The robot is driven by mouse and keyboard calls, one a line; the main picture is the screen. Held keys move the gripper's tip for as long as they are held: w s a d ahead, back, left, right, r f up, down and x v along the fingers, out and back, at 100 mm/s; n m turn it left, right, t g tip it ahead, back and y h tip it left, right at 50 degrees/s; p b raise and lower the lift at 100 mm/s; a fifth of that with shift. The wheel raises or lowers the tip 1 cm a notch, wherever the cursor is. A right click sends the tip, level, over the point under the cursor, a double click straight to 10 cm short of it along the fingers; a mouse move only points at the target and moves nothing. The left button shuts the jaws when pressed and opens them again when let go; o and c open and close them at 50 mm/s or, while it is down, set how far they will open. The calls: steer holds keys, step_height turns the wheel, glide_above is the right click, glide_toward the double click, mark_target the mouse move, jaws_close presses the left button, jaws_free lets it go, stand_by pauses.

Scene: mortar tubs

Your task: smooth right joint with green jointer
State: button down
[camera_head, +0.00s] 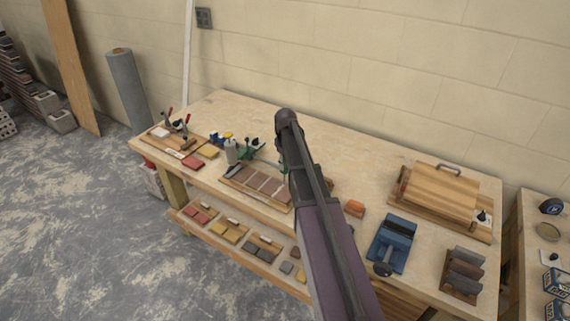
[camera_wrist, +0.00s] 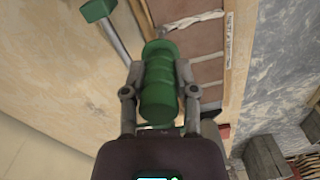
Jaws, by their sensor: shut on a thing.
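My gripper (camera_wrist: 160,72) is shut on the green handle of the jointer (camera_wrist: 159,95), one finger on each side. The jointer's working end is hidden in the wrist view. The board of brown bricks (camera_wrist: 203,40) lies beyond and to the right of the handle, with pale joints between the bricks. One joint (camera_wrist: 195,20) at the top looks raised and rough; the others look flatter. In the head view the same brick board (camera_head: 238,178) lies near the table's front edge. My arm covers its right part and most of my gripper there.
A green block with a grey metal shaft (camera_wrist: 97,10) stands left of the handle. A blue tool (camera_head: 392,243) and a wooden board with a handle (camera_head: 440,194) stand right. The table's back strip is clear.

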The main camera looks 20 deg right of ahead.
steer(key=shift+s+a, duration=0.4)
steer(key=shift+a, duration=0.1)
steer(key=shift+a, duration=0.15)
stand_by(0.5)
steer(key=shift+s+a+f, duration=0.1)
steer(key=shift+s+a, duration=0.35)
steer(key=shift+s+a, duration=0.15)
steer(key=shift+a, duration=0.05)
steer(key=shift+s+a, duration=0.2)
steer(key=shift+a, duration=0.2)
steer(key=shift+s+a, duration=0.15)
steer(key=shift+a, duration=0.05)
stand_by(0.7)
steer(key=shift+s+a, duration=0.35)
steer(key=shift+s+a, duration=0.15)
steer(key=shift+a, duration=0.1)
stand_by(0.3)
